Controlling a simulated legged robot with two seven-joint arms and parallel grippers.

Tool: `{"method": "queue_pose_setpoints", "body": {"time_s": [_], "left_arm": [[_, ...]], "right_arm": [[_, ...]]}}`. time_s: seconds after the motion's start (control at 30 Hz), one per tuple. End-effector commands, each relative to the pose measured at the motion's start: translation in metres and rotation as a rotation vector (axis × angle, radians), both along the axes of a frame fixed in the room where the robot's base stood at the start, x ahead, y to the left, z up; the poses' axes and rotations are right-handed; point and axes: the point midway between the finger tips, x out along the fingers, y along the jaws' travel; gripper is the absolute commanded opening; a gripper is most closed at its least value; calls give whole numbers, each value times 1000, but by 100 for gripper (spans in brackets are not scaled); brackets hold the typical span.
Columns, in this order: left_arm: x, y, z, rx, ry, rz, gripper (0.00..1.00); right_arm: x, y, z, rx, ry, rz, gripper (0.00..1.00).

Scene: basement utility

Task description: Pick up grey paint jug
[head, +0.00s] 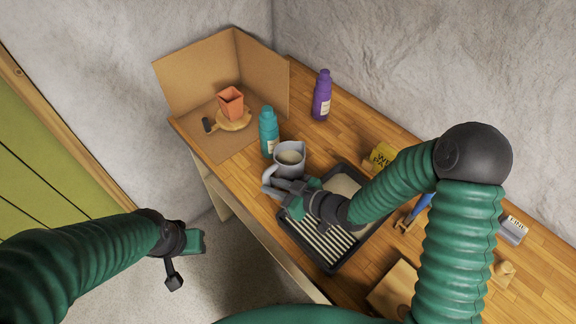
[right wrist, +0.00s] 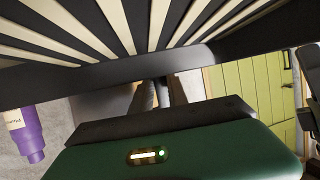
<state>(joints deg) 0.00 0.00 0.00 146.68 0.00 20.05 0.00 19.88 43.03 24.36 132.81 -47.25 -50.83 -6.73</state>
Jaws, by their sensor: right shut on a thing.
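The grey paint jug (head: 289,160) is upright with pale contents showing in its mouth. It is at the tray's upper left end, just right of the teal bottle. My right gripper (head: 280,187) is shut on the jug at its near side, around the handle area. I cannot tell whether the jug's base is clear of the bench. In the right wrist view the jug is mostly hidden, and the striped tray fills the top. My left gripper (head: 183,257) hangs empty over the floor, left of the bench; its jaw opening is unclear.
The black striped tray (head: 311,243) lies under my right forearm. A teal bottle (head: 269,132) stands close beside the jug. A purple bottle (head: 321,95) is behind. A yellow item (head: 381,157) lies right.

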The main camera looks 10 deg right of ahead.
Motion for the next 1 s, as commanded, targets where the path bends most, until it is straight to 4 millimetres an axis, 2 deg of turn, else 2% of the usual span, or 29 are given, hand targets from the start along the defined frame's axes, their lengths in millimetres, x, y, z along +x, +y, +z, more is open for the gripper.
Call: {"method": "queue_pose_setpoints", "body": {"time_s": [0.4,0.47,0.7,0.8,1.0], "left_arm": [[0,0,1,0,0,0,36],[0,0,3,0,0,0,36],[0,0,14,0,0,0,36],[0,0,18,0,0,0,36],[0,0,19,0,0,0,36]], "right_arm": [[0,0,4,-2,-1,1,0],[0,0,13,-2,-4,1,0],[0,-1,71,-3,-9,0,0],[0,0,90,-1,-7,0,0],[1,0,101,0,-2,-1,0]]}}
